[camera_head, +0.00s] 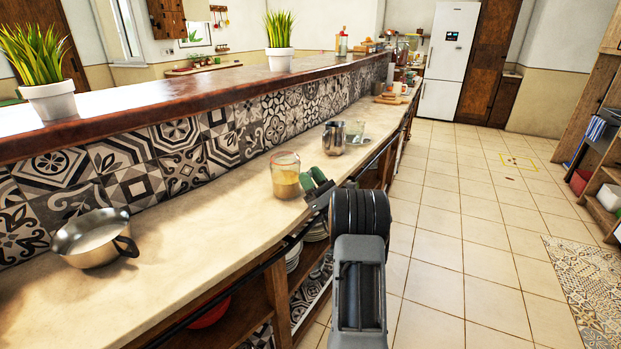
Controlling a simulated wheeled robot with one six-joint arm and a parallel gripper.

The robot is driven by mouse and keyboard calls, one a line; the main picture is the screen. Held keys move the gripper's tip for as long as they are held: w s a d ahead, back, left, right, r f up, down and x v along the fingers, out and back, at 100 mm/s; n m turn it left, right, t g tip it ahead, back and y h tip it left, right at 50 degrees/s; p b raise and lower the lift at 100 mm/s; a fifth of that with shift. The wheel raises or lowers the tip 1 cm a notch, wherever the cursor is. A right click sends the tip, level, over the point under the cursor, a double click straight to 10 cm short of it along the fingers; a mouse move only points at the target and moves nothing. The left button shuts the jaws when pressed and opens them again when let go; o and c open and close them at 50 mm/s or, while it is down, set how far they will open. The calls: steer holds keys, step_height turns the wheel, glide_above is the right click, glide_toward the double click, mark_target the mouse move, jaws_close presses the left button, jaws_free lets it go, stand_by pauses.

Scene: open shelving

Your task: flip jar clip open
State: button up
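A clear glass jar (286,182) stands upright on the pale counter, with yellowish contents in its lower part. Its clip is too small to make out. My gripper (312,180), with green finger pads, is just to the right of the jar, over the counter's front edge. The pads show side by side from behind, and the gap between them is not clear. I cannot tell whether they touch the jar. Nothing is seen held.
A steel pan (95,238) stands at the left of the counter (190,235). A metal pot (334,139) stands behind the jar. A patterned tile wall (180,150) and raised wooden ledge (180,97) bound the counter's back. The tiled floor (455,230) at right is mostly clear.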

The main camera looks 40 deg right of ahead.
steer(key=shift+o, duration=0.2)
steer(key=b+v, duration=1.2)
steer(key=v, duration=0.1)
steer(key=shift+s+f, duration=0.2)
steer(key=shift+f, duration=0.2)
steer(key=shift+d, duration=0.1)
